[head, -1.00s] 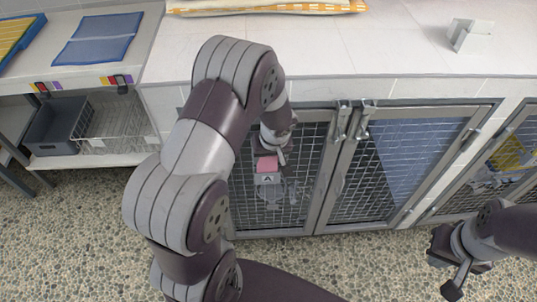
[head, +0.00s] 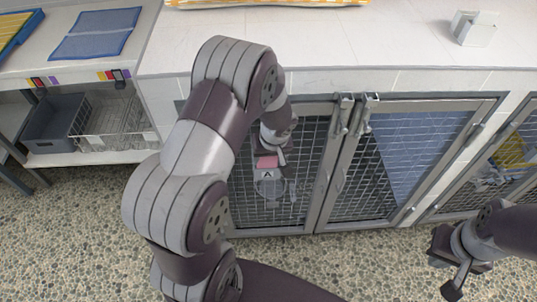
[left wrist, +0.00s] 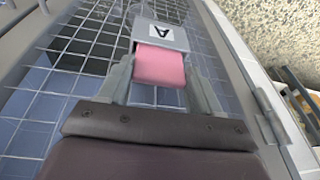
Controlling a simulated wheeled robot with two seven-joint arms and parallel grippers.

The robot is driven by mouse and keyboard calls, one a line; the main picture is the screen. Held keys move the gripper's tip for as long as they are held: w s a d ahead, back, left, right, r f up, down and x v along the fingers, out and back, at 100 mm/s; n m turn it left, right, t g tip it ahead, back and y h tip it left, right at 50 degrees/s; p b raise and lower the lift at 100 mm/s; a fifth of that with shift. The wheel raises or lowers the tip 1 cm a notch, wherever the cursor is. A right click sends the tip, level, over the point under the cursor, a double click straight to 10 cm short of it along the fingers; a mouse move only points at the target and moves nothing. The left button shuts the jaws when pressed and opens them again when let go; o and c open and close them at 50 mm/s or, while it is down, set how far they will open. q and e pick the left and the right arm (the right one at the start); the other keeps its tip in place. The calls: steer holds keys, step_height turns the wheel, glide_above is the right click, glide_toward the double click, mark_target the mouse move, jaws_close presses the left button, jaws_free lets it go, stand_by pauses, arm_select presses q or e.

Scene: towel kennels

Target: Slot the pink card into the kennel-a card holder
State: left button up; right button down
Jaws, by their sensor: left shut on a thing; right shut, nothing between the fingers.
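The pink card (head: 266,162) is in my left gripper (head: 268,156), in front of the left kennel door. In the left wrist view the pink card (left wrist: 160,66) sits between the two fingers (left wrist: 160,85). Its far end meets the grey card holder (left wrist: 162,36), which bears a letter A. The holder (head: 267,174) hangs on the mesh door in the head view. How deep the card is in the holder cannot be told. My right gripper (head: 454,268) is shut and empty, low at the right, away from the doors.
The kennel doors (head: 330,165) have metal frames and wire mesh. A white counter (head: 350,40) runs above them, with a small grey holder (head: 474,28) on it. A shelf at the left holds a grey bin (head: 55,122) and a wire basket (head: 110,125). Pebbled floor lies in front.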

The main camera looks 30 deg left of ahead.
arm_select(q)
steer(key=shift+f, duration=0.25)
steer(key=o, duration=1.2)
steer(key=p+v, duration=0.2)
steer(key=v, duration=1)
steer(key=shift+r, duration=0.4)
